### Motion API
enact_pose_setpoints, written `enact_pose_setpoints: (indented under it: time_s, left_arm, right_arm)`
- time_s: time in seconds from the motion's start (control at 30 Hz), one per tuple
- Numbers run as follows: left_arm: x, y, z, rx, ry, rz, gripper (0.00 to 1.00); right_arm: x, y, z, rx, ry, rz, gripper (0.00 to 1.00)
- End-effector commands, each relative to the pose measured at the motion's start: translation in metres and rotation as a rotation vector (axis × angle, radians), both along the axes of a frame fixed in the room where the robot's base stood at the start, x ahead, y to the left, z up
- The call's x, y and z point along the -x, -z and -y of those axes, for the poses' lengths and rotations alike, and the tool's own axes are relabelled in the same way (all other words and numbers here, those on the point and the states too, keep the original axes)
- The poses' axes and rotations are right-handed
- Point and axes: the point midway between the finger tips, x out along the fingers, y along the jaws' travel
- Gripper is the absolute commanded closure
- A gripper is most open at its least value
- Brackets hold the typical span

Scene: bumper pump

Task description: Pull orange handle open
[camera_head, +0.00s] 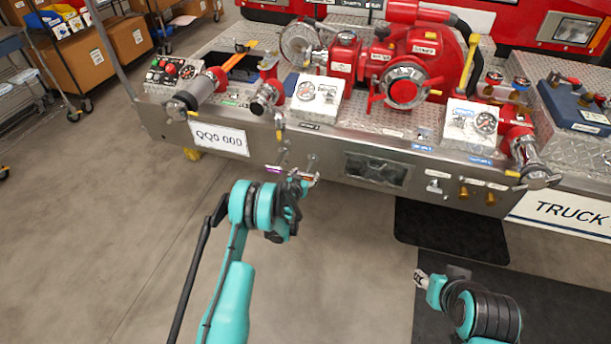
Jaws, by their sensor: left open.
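My left gripper (303,179) is in front of the lower front face of the metal bumper (300,143), just right of a small purple handle (274,169). It is open. A small orange-tinted part shows at its fingertips; I cannot tell whether this is the orange handle or whether the gripper touches it.
The red pump (405,83) sits on the bumper between two white gauge panels. A plate (219,139) and a grille (378,170) are on the front face. A dark mat (550,310) covers the floor at right. Open floor (110,240) lies at left.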

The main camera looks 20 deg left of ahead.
Motion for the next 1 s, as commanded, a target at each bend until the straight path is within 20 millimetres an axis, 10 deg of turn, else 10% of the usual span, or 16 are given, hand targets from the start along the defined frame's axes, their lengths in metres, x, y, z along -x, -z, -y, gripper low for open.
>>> enact_pose_setpoints:
  time_s: [0.47,1.0]
  left_arm:
    - [0.004,-0.001,0.0,-0.001,0.001,-0.002,0.1]
    - [0.069,-0.027,-0.002,-0.002,0.001,-0.003,0.1]
  right_arm:
    - [0.0,0.0,0.0,0.0,0.0,0.0,0.6]
    - [0.0,0.0,0.0,0.0,0.0,0.0,0.6]
